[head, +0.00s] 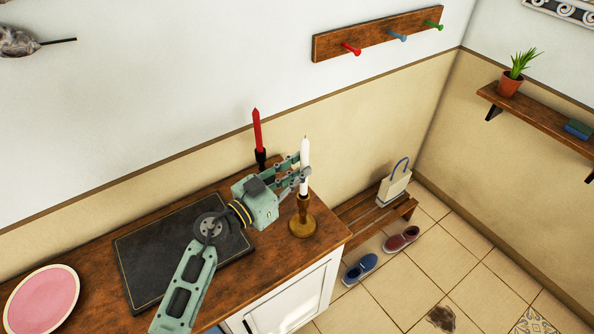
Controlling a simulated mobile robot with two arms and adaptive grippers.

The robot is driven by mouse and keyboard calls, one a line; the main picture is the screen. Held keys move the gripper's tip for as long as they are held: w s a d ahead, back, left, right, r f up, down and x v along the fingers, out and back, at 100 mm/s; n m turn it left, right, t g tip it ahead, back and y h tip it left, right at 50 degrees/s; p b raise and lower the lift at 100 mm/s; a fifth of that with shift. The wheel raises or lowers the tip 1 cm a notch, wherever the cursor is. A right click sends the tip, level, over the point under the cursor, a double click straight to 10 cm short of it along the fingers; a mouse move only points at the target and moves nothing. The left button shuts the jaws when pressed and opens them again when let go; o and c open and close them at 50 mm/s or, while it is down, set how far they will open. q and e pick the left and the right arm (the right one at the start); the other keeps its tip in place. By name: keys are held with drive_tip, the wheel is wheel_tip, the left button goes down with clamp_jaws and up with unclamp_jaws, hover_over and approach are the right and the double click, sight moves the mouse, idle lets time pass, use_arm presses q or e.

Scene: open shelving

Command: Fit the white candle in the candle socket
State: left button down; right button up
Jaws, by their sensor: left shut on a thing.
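The white candle (305,152) is upright in the head view. My left gripper (303,173) is shut on its middle part. Directly below it stands a brass-coloured candle holder (302,225) with a round base, near the right end of the wooden cabinet top. The candle's lower end meets the top of this holder in the picture. I cannot tell whether it sits inside the socket or just above it. My right gripper is out of view.
A red candle (257,131) stands in a black holder (261,158) behind my left gripper. A dark board (150,262) and a pink plate (42,300) lie on the cabinet top (95,232). A low bench (352,212) with a bag (393,188) is to the right.

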use_arm(q)
drive_tip(key=shift+f+b, duration=0.35)
drive_tip(key=shift+f, duration=0.3)
drive_tip(key=shift+f+b, duration=0.9)
drive_tip(key=shift+f, duration=0.75)
drive_tip(key=c, duration=1.6)
unclamp_jaws()
drive_tip(key=v, duration=1.2)
